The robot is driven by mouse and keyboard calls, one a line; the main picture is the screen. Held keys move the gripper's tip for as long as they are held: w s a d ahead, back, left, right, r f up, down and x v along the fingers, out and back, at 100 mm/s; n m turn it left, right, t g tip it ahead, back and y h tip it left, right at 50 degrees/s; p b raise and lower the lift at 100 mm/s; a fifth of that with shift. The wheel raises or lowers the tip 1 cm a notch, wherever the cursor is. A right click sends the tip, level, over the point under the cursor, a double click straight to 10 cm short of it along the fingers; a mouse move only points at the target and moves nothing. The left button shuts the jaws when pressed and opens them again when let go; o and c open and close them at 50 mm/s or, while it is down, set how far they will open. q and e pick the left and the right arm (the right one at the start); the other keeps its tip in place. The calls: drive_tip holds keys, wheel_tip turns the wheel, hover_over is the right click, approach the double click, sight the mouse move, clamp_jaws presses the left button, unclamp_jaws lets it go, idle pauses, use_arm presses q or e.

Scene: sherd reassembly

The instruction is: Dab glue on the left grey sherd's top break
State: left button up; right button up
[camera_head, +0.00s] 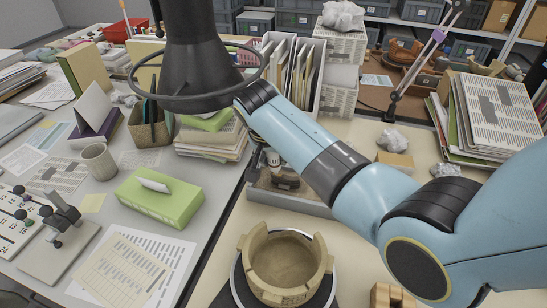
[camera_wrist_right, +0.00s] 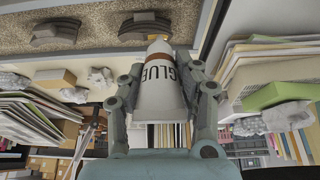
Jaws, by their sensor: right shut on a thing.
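My right gripper (camera_wrist_right: 162,78) is shut on a white glue bottle (camera_wrist_right: 158,98) with an orange-brown band near its tapered tip. In the right wrist view the tip points up the picture, toward a sand-coloured tray surface. Two dark grey sherds (camera_wrist_right: 55,32) (camera_wrist_right: 146,25) stand on that surface. The second is close to the bottle's tip, but I cannot tell whether they touch. In the head view, a dark grey sherd (camera_head: 285,181) shows in the tray (camera_head: 290,201). My left gripper is not in view.
A tan clay vessel (camera_head: 285,262) with an uneven rim stands on a round base in front of the tray.

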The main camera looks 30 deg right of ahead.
drive_tip(key=shift+s+d+r+p, duration=0.1)
drive_tip(key=shift+s+d+p, duration=0.1)
drive_tip(key=shift+s+p, duration=0.25)
drive_tip(key=shift+s+d+r, duration=0.2)
drive_tip(key=shift+s+d, duration=0.2)
drive_tip(key=shift+s, duration=0.25)
drive_tip(key=shift+s+d+f+p, duration=0.25)
drive_tip(key=shift+s+d+p, duration=0.3)
drive_tip(key=shift+d+p, duration=0.1)
drive_tip(key=shift+c, duration=0.5)
wheel_tip(320, 180, up, 8)
drive_tip(key=s+p, duration=0.1)
drive_tip(key=p, duration=0.8)
drive_tip(key=shift+s+a+f, duration=0.15)
drive_tip(key=shift+s+a, duration=0.1)
drive_tip(key=shift+a, duration=0.2)
drive_tip(key=shift+a, duration=0.1)
